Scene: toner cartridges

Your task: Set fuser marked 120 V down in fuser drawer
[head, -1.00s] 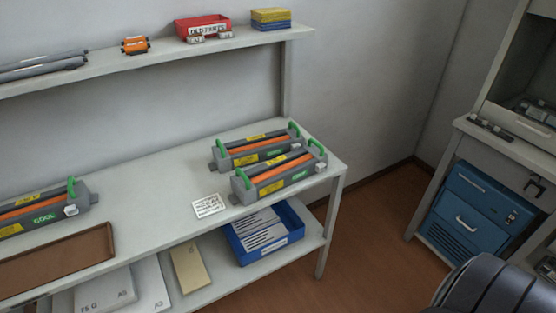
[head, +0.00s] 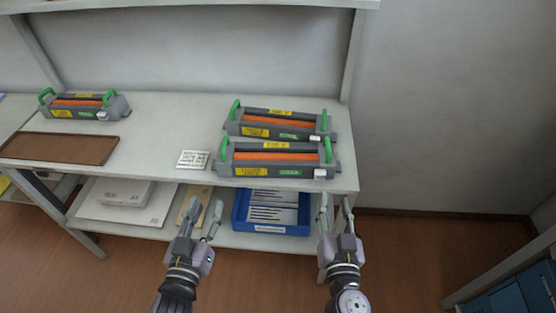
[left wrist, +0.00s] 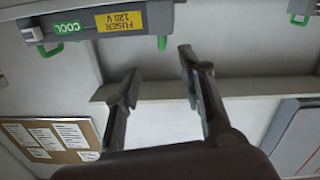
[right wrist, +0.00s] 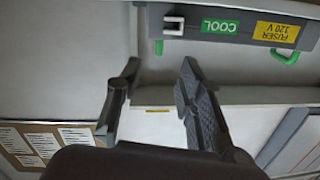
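Two grey fusers with orange rollers and green handles lie one behind the other on the bench's right part. The front fuser (head: 278,162) reads "FUSER 120 V" and "COOL" in the left wrist view (left wrist: 160,16) and the right wrist view (right wrist: 240,30). The rear fuser's (head: 280,122) voltage is too small to read. A third fuser (head: 85,105) lies at the left. My left gripper (head: 205,206) is open and empty, before the bench, left of the front fuser. My right gripper (head: 335,200) is open and empty, before that fuser's right end. No fuser drawer is identifiable.
A brown tray (head: 60,148) and a white card (head: 193,159) lie on the bench (head: 170,120). A blue bin (head: 270,229) and paper packs (head: 125,193) stand on the lower shelf. A blue cabinet (head: 510,295) shows at bottom right.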

